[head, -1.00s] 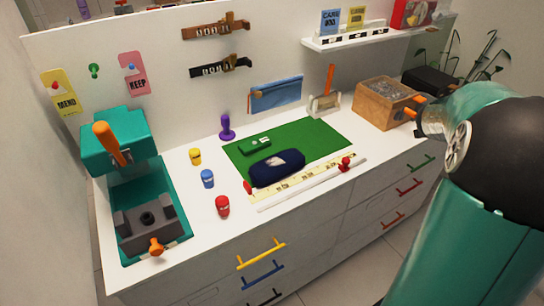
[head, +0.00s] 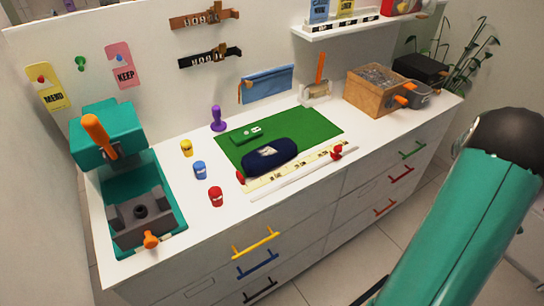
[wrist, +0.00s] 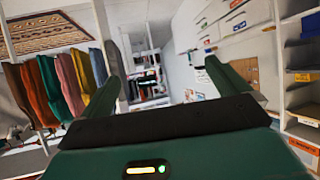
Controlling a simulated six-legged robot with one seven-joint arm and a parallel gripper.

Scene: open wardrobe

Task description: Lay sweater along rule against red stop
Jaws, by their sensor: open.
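A folded dark navy sweater (head: 270,157) with a pale label lies on the green mat (head: 320,124), close along the upper side of the yellowish rule (head: 290,168). A small red stop (head: 240,177) sits at the rule's left end, beside the sweater's left end; I cannot tell whether they touch. A red knob (head: 337,152) sits near the rule's right end. My gripper (wrist: 165,82) is open and empty in the wrist view, pointing toward the room and away from the counter. It is outside the head view, where only my arm shows at the right.
A green box (head: 246,134) lies on the mat behind the sweater. Yellow, blue and red (head: 216,196) small pots and a purple-handled stamp (head: 218,119) stand left of it. A teal press (head: 130,190) fills the left end; a wooden box (head: 375,90) stands at right.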

